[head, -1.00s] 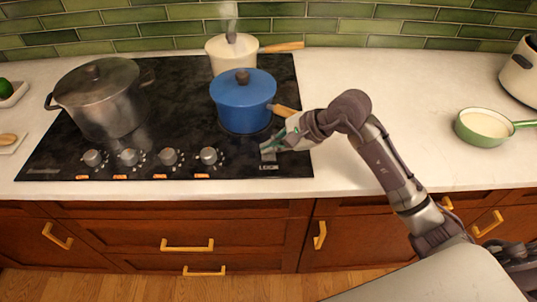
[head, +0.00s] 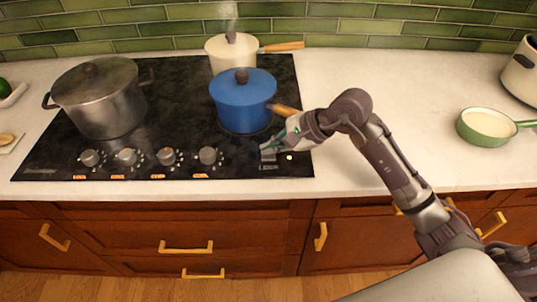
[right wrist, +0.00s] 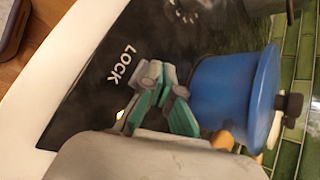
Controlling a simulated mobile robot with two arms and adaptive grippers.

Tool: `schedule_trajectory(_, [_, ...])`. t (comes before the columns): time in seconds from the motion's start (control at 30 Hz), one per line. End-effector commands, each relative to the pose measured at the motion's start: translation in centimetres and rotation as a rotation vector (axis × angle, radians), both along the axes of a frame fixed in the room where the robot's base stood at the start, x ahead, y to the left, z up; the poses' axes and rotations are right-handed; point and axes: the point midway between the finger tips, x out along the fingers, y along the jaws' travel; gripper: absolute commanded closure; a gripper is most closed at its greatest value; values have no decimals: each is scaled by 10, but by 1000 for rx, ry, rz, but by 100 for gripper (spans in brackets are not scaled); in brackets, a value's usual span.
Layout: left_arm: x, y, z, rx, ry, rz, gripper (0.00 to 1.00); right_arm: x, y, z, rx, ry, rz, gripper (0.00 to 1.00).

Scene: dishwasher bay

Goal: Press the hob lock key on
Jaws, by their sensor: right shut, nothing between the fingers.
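The black hob (head: 225,172) has a LOCK marking (head: 268,166) near its front right corner, also readable in the right wrist view (right wrist: 124,63). A small white light (head: 289,156) glows beside the marking; it shows in the right wrist view too (right wrist: 120,114). My right gripper (head: 266,150) is shut and empty, with its fingertips low over the lock key area. In the right wrist view its fingers (right wrist: 150,76) cover the key surface beside the marking, so I cannot tell whether they touch it. My left gripper is not in view.
A blue pot (head: 245,105) with a wooden handle stands just behind my right gripper. A steaming cream pot (head: 219,56) and a large steel pot (head: 97,105) are also on the hob. Several knobs (head: 207,156) line its front. A green pan (head: 484,127) is at the right.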

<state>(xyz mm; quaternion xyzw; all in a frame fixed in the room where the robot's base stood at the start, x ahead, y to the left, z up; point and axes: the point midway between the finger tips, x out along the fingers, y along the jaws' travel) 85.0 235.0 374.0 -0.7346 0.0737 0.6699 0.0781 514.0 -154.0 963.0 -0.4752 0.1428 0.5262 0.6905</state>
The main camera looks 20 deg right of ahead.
Motion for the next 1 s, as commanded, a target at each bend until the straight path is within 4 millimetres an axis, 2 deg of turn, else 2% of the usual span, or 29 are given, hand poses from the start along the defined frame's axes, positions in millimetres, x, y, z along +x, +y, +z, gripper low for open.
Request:
schedule_trajectory(0.37, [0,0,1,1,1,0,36,0,0,5,1,-1,1,100])
schedule_trajectory(1.0, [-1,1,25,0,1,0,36,0,0,63,-2,-1,1,100])
